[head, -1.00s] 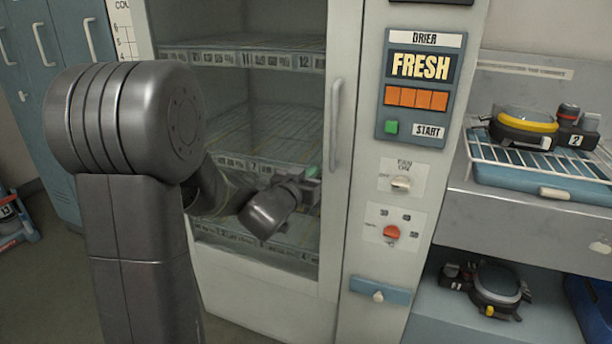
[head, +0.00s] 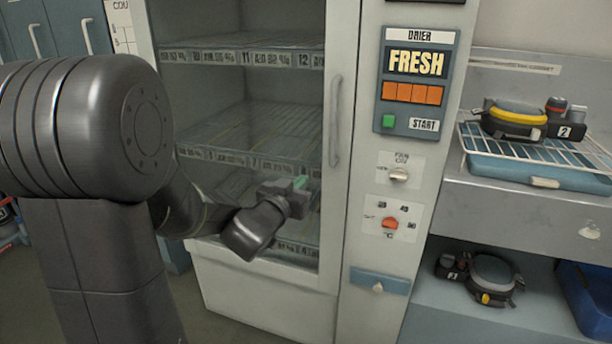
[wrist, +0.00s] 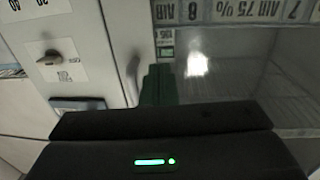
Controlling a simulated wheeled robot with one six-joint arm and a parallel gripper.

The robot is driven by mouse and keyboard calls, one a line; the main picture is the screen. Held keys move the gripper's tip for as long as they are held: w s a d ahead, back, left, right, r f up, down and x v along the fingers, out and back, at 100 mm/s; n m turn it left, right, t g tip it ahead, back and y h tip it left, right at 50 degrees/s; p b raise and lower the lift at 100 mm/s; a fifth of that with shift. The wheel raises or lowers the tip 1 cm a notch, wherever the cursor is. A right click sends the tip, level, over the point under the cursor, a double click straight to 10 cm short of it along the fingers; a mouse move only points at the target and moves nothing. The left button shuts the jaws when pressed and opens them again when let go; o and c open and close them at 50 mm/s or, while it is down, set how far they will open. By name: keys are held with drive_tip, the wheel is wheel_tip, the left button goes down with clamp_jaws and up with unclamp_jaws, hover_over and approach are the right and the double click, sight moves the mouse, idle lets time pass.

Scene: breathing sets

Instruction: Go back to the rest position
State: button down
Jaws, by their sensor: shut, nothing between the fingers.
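My gripper (head: 298,187) is shut and empty. In the head view it hangs in front of the lower part of the drier's glass door (head: 250,130), to the left of the door handle (head: 336,120). In the wrist view the green fingers (wrist: 158,84) are together, with the glass to their right and the handle and white panel to their left. I cannot tell how wide the gap to the glass is. My arm fills the left of the head view and hides part of the drier's left side.
The drier panel (head: 416,85) reads FRESH, above a fan switch (head: 399,174) and a red temperature knob (head: 390,223). To the right, a breathing set (head: 514,121) sits on a rack in a blue tray (head: 540,173). Another set (head: 490,276) lies on the lower shelf.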

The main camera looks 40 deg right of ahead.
drive_tip(key=v, duration=0.5)
drive_tip(key=shift+s+a, duration=0.15)
drive_tip(key=shift+s, duration=0.2)
